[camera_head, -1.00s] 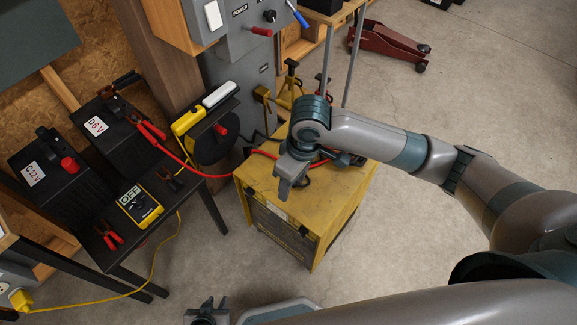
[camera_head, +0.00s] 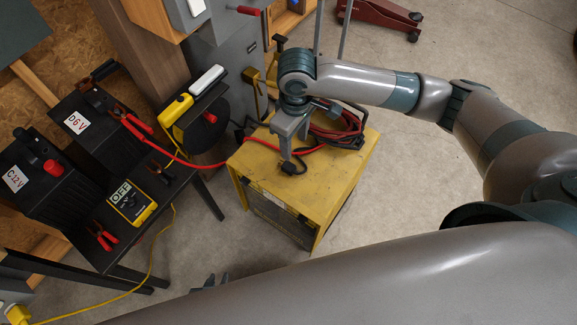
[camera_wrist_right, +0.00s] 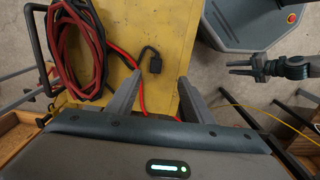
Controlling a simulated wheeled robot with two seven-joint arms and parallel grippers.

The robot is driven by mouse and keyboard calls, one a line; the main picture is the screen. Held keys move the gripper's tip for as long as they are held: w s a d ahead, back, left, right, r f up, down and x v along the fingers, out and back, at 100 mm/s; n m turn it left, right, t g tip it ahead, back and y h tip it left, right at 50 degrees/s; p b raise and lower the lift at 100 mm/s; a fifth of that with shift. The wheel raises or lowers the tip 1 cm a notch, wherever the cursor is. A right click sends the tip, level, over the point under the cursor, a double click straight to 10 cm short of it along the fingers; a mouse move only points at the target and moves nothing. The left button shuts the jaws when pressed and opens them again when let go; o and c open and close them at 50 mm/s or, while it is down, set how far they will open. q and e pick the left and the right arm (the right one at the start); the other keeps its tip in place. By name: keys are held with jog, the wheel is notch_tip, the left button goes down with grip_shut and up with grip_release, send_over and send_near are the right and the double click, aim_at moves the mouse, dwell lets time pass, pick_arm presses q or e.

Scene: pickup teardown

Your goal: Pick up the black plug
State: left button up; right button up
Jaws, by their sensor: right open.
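The black plug (camera_head: 290,168) lies on top of the yellow cabinet (camera_head: 330,175) near its front edge. In the right wrist view the plug (camera_wrist_right: 151,62) sits just beyond my fingertips, roughly between their lines, with its thin black cord bending away. My right gripper (camera_head: 287,148) is over the cabinet top, pointing down. Its two fingers are spread and empty in the right wrist view (camera_wrist_right: 158,83). My left gripper (camera_wrist_right: 240,67) shows at the right of the right wrist view, its fingers apart and empty, away from the cabinet. In the head view it is mostly hidden behind my own arm.
Coiled red and black cables (camera_head: 340,130) lie on the cabinet beside the plug. A red cable (camera_head: 190,164) runs left to the black table. That table holds two black boxes (camera_head: 45,185) and a yellow meter (camera_head: 132,203). Bare concrete floor lies right of the cabinet.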

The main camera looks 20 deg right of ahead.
send_over(291, 167)
jog(key=s, duration=0.2)
jog(key=f, duration=1)
jog(key=shift+w+d+f, duration=0.1)
jog(key=shift+w+f, duration=0.05)
jog(key=shift+w, duration=0.1)
jog(key=f, duration=0.1)
jog(key=w+f, duration=0.1)
jog(key=f, duration=0.2)
jog(key=shift+w, duration=0.3)
jog(key=shift+f, duration=0.6)
jog(key=shift+c, duration=0.6)
jog(key=c, duration=1)
